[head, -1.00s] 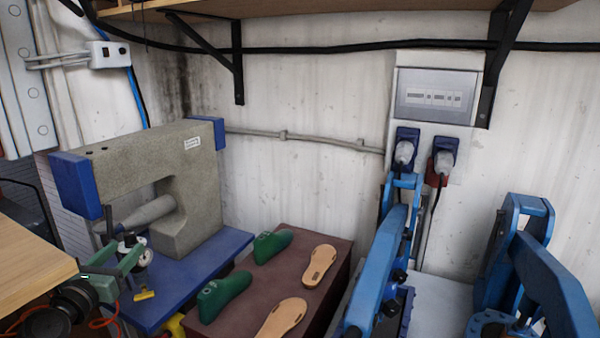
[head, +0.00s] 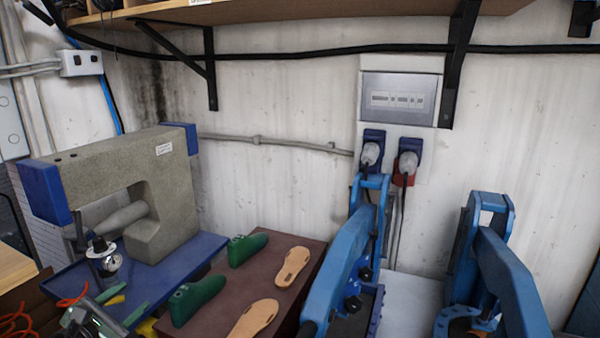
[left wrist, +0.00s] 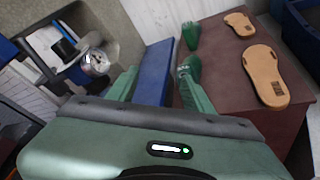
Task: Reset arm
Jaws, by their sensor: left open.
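My left gripper (head: 118,306) is low at the left of the head view, in front of the blue base plate of the grey press. In the left wrist view its two green fingers (left wrist: 158,92) are spread apart with nothing between them. Beyond them lie the blue plate (left wrist: 154,72) and the dark red bench top (left wrist: 222,60). My right gripper is in neither view.
Green shoe lasts (head: 196,299) and tan soles (head: 292,267) lie on the bench. Blue lever machines (head: 345,255) stand right. A wooden tabletop (head: 14,268) is at the left edge.

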